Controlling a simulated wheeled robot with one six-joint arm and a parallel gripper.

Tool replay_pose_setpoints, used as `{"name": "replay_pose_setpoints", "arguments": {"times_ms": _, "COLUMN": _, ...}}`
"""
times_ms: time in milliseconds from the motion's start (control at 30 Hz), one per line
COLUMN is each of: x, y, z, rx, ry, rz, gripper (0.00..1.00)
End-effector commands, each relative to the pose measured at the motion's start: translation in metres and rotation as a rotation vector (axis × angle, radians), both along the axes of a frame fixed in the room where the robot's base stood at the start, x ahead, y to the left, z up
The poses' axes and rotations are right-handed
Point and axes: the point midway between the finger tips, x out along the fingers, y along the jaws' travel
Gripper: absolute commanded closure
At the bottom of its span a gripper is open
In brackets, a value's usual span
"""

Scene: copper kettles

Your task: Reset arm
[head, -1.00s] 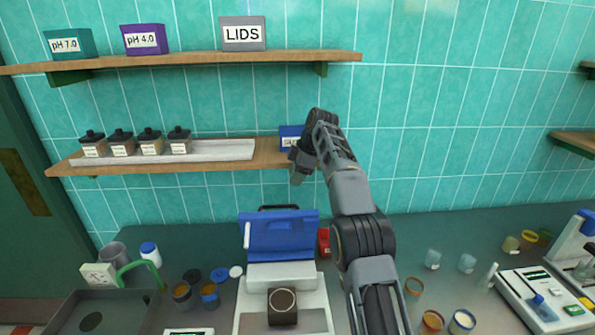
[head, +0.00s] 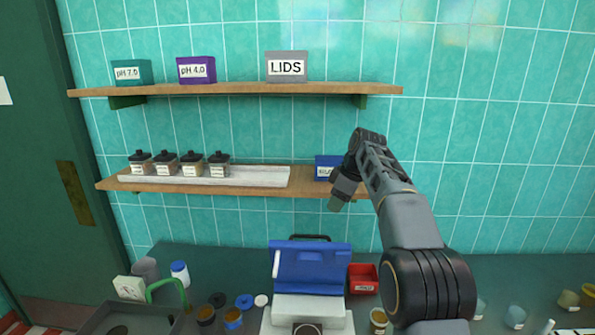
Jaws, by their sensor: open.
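My arm rises from the lower right in the head view and bends at the top. My gripper (head: 341,190) hangs at its end, pointing down and left in front of the lower shelf's right end. It appears empty. The fingertips are small and dark here, so their gap is hard to make out. A blue box (head: 326,168) with a white label stands on the lower shelf just left of the gripper and is partly hidden by the arm.
The lower shelf (head: 240,188) holds a white tray with several dark-lidded jars (head: 192,166). The upper shelf (head: 235,89) holds three labelled boxes. Below, a blue-lidded machine (head: 311,267), a red bin (head: 363,279) and several cups crowd the bench. The wall area right of my arm is clear.

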Motion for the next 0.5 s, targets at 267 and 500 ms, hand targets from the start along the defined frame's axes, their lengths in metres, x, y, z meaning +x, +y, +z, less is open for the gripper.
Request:
{"name": "replay_pose_setpoints", "arguments": {"times_ms": 267, "x": -0.109, "y": -0.012, "z": -0.006, "rx": -0.006, "ry": 0.025, "rz": -0.466, "gripper": 0.60}}
{"name": "replay_pose_setpoints", "arguments": {"times_ms": 500, "x": -0.212, "y": -0.025, "z": -0.058, "rx": 0.019, "ry": 0.011, "rz": -0.816, "gripper": 0.60}}
